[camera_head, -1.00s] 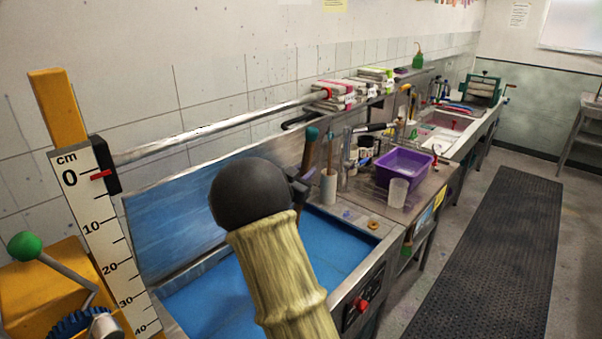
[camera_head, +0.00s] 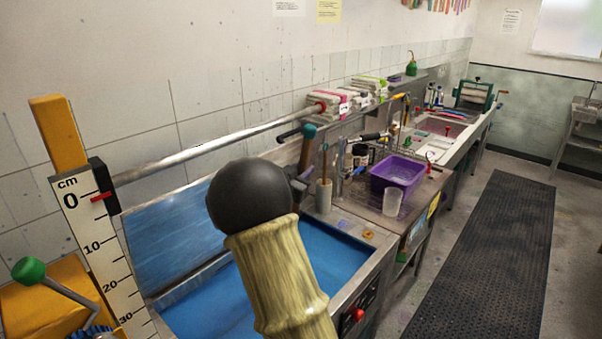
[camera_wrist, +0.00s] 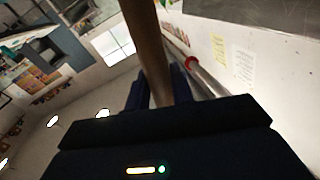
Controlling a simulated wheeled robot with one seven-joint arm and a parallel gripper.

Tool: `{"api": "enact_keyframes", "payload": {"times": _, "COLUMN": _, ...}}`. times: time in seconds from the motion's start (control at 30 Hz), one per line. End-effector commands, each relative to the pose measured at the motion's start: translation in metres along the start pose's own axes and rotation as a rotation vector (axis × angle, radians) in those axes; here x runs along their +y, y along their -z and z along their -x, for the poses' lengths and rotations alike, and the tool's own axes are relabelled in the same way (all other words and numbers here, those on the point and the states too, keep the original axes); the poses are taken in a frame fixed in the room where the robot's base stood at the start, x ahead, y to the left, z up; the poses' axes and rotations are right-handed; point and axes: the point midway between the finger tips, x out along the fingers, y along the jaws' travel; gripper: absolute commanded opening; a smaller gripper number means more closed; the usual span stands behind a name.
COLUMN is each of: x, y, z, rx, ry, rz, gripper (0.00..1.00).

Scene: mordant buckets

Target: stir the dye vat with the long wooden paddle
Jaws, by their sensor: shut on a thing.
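The wooden paddle (camera_head: 304,156) has a brown shaft with a teal top end and stands roughly upright at the back of the dye vat. The vat (camera_head: 367,287) is a steel basin of blue liquid (camera_head: 335,258), with a blue-faced panel leaning up behind it. My gripper (camera_head: 296,182) is shut on the paddle shaft, partly hidden behind the black ball of my arm. The wrist view shows the brown shaft (camera_wrist: 148,45) between my dark fingers (camera_wrist: 160,90). The paddle's lower end is hidden, so I cannot tell how deep it reaches.
Just right of the vat stands a pale cup (camera_head: 324,196) with a thin stick. A purple tub (camera_head: 398,172) and a clear beaker (camera_head: 392,202) are on the counter. A metal pipe (camera_head: 215,144) runs along the wall behind. The floor mat (camera_head: 470,270) at right is clear.

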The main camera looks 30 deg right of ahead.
Motion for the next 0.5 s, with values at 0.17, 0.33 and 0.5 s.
{"api": "enact_keyframes", "payload": {"times": 0.17, "x": -0.001, "y": 0.017, "z": 0.0, "rx": 0.001, "ry": 0.0, "rz": -0.001, "gripper": 0.0}}
{"api": "enact_keyframes", "payload": {"times": 0.33, "x": -0.001, "y": 0.029, "z": 0.0, "rx": 0.001, "ry": 0.0, "rz": -0.001, "gripper": 0.0}}
{"api": "enact_keyframes", "payload": {"times": 0.5, "x": -0.001, "y": 0.041, "z": 0.0, "rx": 0.002, "ry": 0.0, "rz": -0.001, "gripper": 0.0}}
